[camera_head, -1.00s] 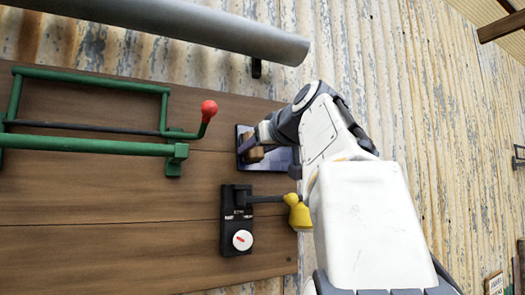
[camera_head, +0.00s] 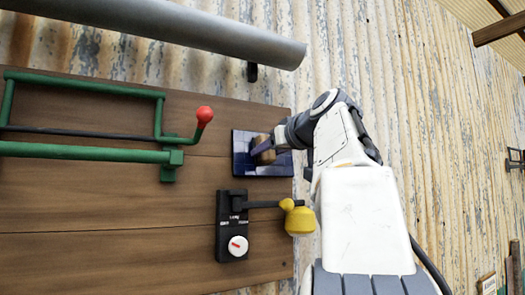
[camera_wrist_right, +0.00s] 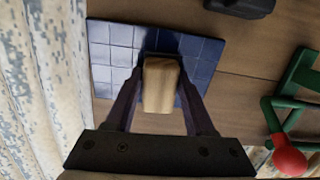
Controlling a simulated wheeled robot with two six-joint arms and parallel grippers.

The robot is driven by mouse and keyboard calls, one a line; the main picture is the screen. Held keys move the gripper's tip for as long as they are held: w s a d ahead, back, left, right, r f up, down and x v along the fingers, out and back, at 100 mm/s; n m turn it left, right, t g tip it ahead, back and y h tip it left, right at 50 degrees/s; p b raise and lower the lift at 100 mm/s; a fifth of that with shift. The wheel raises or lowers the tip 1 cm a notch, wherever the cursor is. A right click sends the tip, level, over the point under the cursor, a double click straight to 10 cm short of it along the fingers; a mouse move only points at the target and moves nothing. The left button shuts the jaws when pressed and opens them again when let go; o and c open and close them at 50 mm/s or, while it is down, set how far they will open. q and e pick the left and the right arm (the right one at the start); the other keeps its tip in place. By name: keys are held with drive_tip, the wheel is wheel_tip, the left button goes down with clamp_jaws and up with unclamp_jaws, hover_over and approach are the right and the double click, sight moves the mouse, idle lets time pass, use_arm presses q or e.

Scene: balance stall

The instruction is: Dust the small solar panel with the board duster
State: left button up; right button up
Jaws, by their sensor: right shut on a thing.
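The small solar panel (camera_head: 242,165) is a dark blue tiled rectangle on the brown board's upper right part. It also shows in the wrist view (camera_wrist_right: 108,50), where its tiles look greyish blue. My right gripper (camera_head: 265,150) is in front of the panel and shut on the board duster (camera_head: 262,141). The duster's wooden block shows between the two fingers in the wrist view (camera_wrist_right: 160,88). A dark edge shows at the block's far end, over the panel; whether it touches the panel is hard to tell. My left gripper is not in view.
A black box with a white dial (camera_head: 238,246) and a yellow weight (camera_head: 299,220) on an arm sit below the panel. A green frame with a red-knobbed crank (camera_head: 204,116) is to the left. A grey pipe (camera_head: 180,30) runs above.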

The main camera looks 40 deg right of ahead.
drive_tip(key=shift+s+d+p, duration=0.25)
drive_tip(key=shift+d, duration=0.85)
drive_tip(key=shift+s+d+p, duration=0.2)
drive_tip(key=shift+s+d, duration=0.1)
drive_tip(key=shift+d, duration=0.75)
drive_tip(key=shift+s+d+p, duration=0.25)
drive_tip(key=shift+d, duration=0.85)
drive_tip(key=shift+w+a+f+b, duration=0.1)
drive_tip(key=shift+w+a+b, duration=0.15)
drive_tip(key=shift+a, duration=0.2)
drive_tip(key=shift+w+a+b, duration=0.2)
drive_tip(key=shift+a+b, duration=0.15)
drive_tip(key=shift+a, duration=0.7)
drive_tip(key=shift+w+a+b, duration=0.2)
drive_tip(key=shift+a+b, duration=0.15)
drive_tip(key=shift+a, duration=0.7)
drive_tip(key=shift+w+a+b, duration=0.15)
drive_tip(key=shift+w+a, duration=0.1)
drive_tip(key=shift+a, duration=0.7)
drive_tip(key=shift+w+a+b, duration=0.15)
drive_tip(key=shift+w+a, duration=0.1)
drive_tip(key=shift+a, duration=0.7)
drive_tip(key=shift+w+a+b, duration=0.15)
drive_tip(key=shift+w+a, duration=0.1)
drive_tip(key=shift+a, duration=0.7)
drive_tip(key=shift+s+a, duration=0.1)
drive_tip(key=shift+s, duration=0.55)
drive_tip(key=b, duration=0.1)
approach(245, 154)
drive_tip(key=shift+w, duration=0.25)
